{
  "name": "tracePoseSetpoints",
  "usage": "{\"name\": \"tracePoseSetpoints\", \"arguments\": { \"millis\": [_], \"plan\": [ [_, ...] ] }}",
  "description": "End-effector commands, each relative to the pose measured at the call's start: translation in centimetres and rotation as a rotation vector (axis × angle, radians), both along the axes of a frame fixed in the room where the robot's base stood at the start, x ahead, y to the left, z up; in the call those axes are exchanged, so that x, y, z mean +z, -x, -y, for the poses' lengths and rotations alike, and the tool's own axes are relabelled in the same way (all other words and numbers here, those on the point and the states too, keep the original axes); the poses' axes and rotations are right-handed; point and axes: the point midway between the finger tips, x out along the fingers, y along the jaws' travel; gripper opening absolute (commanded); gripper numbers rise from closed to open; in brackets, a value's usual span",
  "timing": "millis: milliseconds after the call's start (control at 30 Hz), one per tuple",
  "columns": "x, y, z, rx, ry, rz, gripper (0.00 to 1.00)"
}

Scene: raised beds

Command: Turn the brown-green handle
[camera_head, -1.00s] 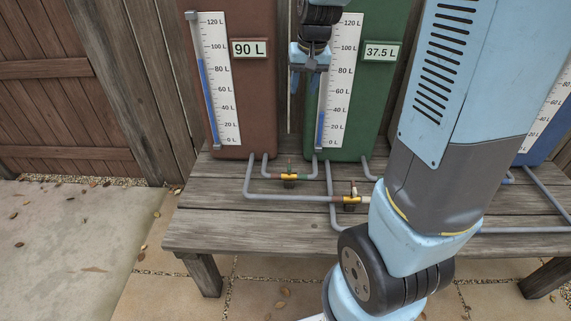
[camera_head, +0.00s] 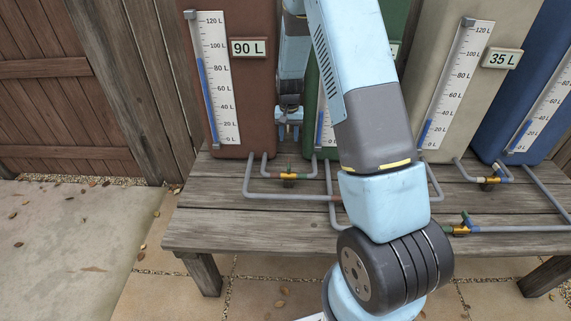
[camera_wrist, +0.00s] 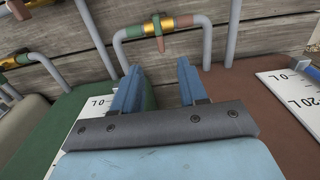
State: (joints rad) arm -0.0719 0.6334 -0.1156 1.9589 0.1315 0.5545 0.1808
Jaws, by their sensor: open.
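The brown-green handle (camera_head: 289,166) sits on a brass valve (camera_head: 289,177) in the pipe between the brown tank and the green tank. In the wrist view the handle (camera_wrist: 158,32) crosses the brass valve (camera_wrist: 177,23), just ahead of the fingers. My gripper (camera_head: 288,136) hangs above the valve in the head view. In the wrist view its two blue fingers (camera_wrist: 158,66) are apart with nothing between them, and the handle lies beyond the tips, lined up with the gap. The fingers do not appear to touch it.
The brown tank (camera_head: 252,95) reads 90 L; the green tank (camera_head: 316,85) is partly behind my arm. A beige tank (camera_head: 452,55) reads 35 L, and a blue tank (camera_head: 520,100) stands at right. Pipes and other valves (camera_head: 489,181) run low over the wooden bench (camera_head: 215,222).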

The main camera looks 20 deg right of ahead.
Motion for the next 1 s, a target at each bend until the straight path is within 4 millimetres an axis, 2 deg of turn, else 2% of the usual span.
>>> {"name": "tracePoseSetpoints", "arguments": {
  "millis": [267, 800, 1000],
  "plan": [
    [-2.7, 0.0, 0.0, -0.002, 0.0, -0.005, 0.42],
    [-11.8, 0.0, -0.1, 0.0, 0.001, -0.004, 0.42],
    [-13.5, 0.0, -0.1, 0.0, 0.0, -0.002, 0.42]
  ]
}}
